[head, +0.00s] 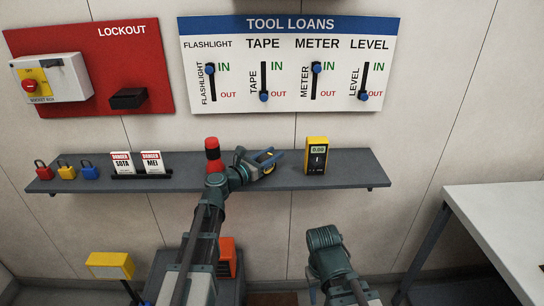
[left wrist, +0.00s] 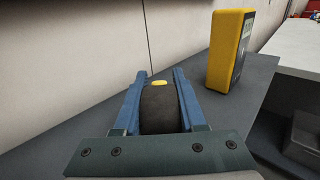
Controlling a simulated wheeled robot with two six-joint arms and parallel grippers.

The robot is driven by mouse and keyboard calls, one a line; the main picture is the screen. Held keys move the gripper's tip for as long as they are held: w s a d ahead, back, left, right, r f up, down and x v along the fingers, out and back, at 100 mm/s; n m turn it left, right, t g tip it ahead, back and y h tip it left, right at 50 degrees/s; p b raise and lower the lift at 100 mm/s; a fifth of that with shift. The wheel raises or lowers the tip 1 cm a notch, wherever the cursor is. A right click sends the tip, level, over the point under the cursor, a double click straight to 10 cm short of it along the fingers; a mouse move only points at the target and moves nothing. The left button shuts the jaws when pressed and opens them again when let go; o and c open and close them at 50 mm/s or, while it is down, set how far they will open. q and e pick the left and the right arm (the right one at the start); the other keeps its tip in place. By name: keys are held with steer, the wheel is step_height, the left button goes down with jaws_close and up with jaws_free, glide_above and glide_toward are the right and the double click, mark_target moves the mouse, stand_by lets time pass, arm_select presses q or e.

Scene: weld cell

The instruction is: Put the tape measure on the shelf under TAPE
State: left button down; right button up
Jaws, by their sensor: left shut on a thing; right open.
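The tape measure (head: 268,157), dark with yellow, is between the fingers of my left gripper (head: 266,161) at the grey shelf (head: 353,168), below the TAPE label (head: 263,43). In the left wrist view the tape measure (left wrist: 160,108) is a dark rounded body with a yellow patch, and the blue fingers of my left gripper (left wrist: 158,102) are shut on its two sides. Whether it touches the shelf (left wrist: 240,112) I cannot tell. My right gripper (head: 318,288) is low in front of the shelf, away from it, open and holding nothing visible; its fingers are partly hidden.
A yellow meter (head: 316,155) stands upright on the shelf, right of the tape measure. A red flashlight (head: 213,153) stands left of it, partly behind my arm. Padlocks (head: 66,170) and danger tags (head: 137,163) are further left. A white table (head: 500,220) is at right.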

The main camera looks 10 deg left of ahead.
arm_select(q)
steer(key=shift+c, duration=2.4)
jaws_free()
steer(key=shift+f, duration=0.1)
steer(key=shift+r+p, duration=0.3)
steer(key=shift+p, duration=0.05)
steer(key=v, duration=1.2)
steer(key=shift+f, duration=0.1)
steer(key=shift+s, duration=0.1)
